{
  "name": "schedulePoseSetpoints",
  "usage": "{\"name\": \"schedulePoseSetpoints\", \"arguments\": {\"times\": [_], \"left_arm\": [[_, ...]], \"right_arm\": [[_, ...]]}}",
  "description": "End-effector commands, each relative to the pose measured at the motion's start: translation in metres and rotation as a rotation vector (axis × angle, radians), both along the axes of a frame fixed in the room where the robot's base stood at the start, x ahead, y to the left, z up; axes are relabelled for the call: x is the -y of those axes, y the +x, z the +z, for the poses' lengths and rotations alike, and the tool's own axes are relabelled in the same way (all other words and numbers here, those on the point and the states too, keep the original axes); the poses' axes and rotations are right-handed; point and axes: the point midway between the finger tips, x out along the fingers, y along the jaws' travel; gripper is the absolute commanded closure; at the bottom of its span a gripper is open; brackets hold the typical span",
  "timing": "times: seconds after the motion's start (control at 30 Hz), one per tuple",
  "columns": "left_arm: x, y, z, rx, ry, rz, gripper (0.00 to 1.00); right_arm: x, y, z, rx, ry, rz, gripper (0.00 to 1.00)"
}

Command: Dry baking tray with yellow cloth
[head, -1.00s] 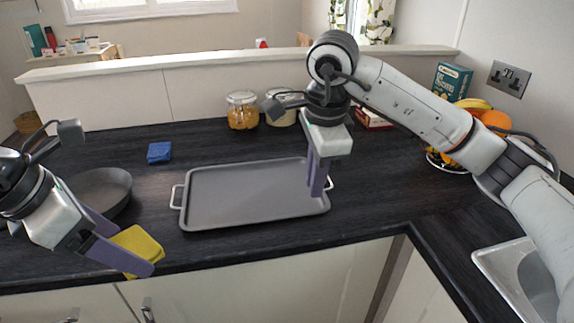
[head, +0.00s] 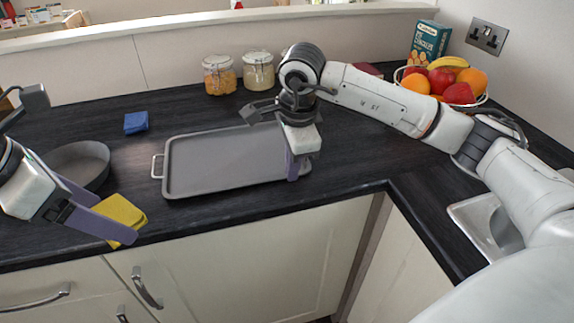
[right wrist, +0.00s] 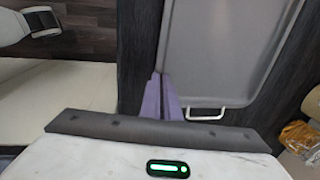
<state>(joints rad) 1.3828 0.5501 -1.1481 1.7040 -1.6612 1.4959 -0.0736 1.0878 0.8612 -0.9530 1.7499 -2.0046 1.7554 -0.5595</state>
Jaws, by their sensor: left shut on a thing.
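The grey baking tray (head: 215,160) lies flat on the dark worktop in the head view. Its white handle (head: 157,166) shows at the left end, and the tray also shows in the right wrist view (right wrist: 215,55). My left gripper (head: 118,222) is shut on the yellow cloth (head: 122,210), left of the tray near the worktop's front edge. The fingers hide part of the cloth. My right gripper (head: 292,177) points down at the tray's front right corner, with its purple fingers together (right wrist: 165,97). I cannot tell whether they touch the rim. Its arm hides the tray's back right part.
A dark round pan (head: 80,163) stands beside my left gripper. A folded blue cloth (head: 136,122) lies behind the tray. The sink (head: 480,222) is at right. The worktop before the tray is clear.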

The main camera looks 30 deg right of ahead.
Motion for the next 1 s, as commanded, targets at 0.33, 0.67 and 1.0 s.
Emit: {"name": "schedulePoseSetpoints", "arguments": {"times": [0.33, 0.67, 1.0], "left_arm": [[0.0, 0.001, 0.013, 0.002, -0.002, -0.001, 0.47], [0.0, 0.001, 0.046, 0.002, -0.001, 0.001, 0.47], [0.0, 0.0, 0.061, 0.0, -0.001, 0.0, 0.47]], "right_arm": [[0.0, 0.0, 0.001, 0.0, 0.001, 0.0, 1.0], [0.0, 0.0, 0.001, 0.001, 0.001, 0.0, 1.0], [0.0, 0.0, 0.001, 0.001, 0.001, 0.0, 1.0]]}}
